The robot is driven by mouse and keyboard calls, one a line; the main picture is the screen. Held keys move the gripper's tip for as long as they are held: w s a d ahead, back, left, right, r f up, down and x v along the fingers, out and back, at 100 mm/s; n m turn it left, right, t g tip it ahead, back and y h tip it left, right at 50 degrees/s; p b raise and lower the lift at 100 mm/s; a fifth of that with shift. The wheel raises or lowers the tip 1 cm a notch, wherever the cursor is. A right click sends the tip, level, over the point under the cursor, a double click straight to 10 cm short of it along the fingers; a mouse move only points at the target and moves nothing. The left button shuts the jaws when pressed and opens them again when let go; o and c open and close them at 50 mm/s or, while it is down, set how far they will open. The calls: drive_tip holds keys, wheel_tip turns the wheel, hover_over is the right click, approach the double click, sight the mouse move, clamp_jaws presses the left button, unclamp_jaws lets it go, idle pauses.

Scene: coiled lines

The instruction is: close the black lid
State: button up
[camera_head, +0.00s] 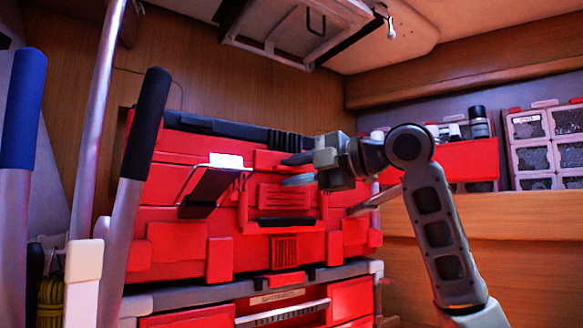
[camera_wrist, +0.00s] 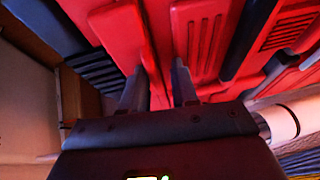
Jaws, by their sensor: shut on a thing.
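A red toolbox (camera_head: 165,185) stands against the wooden wall in the head view. Its black lid (camera_head: 225,128) runs along the top, with ribs at its right end; I cannot tell whether there is a gap under it. My gripper (camera_head: 297,169) is at the upper right front of the toolbox, reaching in from the right. In the wrist view my gripper (camera_wrist: 158,75) has its two fingers on either side of a red front part (camera_wrist: 157,48) and is shut on it. The exact contact is partly hidden by the fingers. A dark ribbed part (camera_wrist: 95,72) shows left of the fingers.
A dark metal bracket (camera_head: 205,190) sticks out from the toolbox front. Blue (camera_head: 24,110) and black (camera_head: 147,120) handles stand upright at left. A second red case (camera_head: 190,318) is below. A wooden shelf (camera_head: 480,215) with a parts organiser (camera_head: 540,140) is at right.

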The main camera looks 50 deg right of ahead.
sight(282, 152)
drive_tip(key=shift+o, duration=1.4)
drive_tip(key=shift+f, duration=0.25)
drive_tip(key=shift+r, duration=0.2)
drive_tip(key=r, duration=0.4)
drive_tip(key=shift+s+d+r, duration=0.3)
drive_tip(key=shift+d+r, duration=0.05)
drive_tip(key=s+d+r, duration=0.6)
drive_tip(key=s+d, duration=0.1)
drive_tip(key=shift+s+r+b, duration=0.15)
drive_tip(key=shift+s+b, duration=0.25)
